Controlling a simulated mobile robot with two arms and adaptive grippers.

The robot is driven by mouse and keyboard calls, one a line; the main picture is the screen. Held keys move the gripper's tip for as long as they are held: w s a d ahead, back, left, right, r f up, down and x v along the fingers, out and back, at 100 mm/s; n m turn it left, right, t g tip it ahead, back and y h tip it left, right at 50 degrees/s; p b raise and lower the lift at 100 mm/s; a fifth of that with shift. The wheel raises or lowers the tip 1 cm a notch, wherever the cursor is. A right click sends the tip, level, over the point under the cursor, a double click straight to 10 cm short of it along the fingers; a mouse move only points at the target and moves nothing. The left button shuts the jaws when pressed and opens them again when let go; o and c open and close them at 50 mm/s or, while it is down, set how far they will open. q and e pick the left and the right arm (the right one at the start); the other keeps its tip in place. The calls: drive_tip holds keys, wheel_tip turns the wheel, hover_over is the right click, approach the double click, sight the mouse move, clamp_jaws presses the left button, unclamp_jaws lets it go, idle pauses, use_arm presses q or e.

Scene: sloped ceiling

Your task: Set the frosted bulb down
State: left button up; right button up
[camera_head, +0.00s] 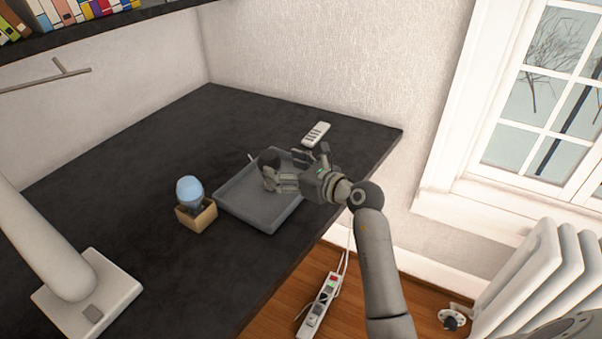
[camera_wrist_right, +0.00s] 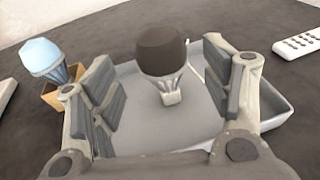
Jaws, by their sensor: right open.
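A bulb with a dark brown globe (camera_wrist_right: 162,52) and a pale ribbed base (camera_wrist_right: 172,92) is at the tray, between the spread fingers of my right gripper (camera_head: 296,167). In the head view its dark globe (camera_head: 268,156) shows just beyond the fingers. A gap shows on both sides of it in the wrist view, and my right gripper is open. A light blue bulb (camera_head: 189,189) stands globe-up in a small cardboard box (camera_head: 198,217) left of the tray. I cannot tell which bulb is the frosted one. My left gripper is not in view.
The grey shallow tray (camera_head: 247,214) lies on the black desk (camera_head: 130,165). A white remote (camera_head: 316,133) lies behind it. A white lamp base (camera_head: 88,300) stands at front left. A power strip (camera_head: 318,305) is on the floor. The desk's back left is clear.

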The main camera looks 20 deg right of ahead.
drive_tip(key=v, duration=0.5)
drive_tip(key=shift+s+d+r, duration=0.15)
drive_tip(key=shift+s, duration=0.15)
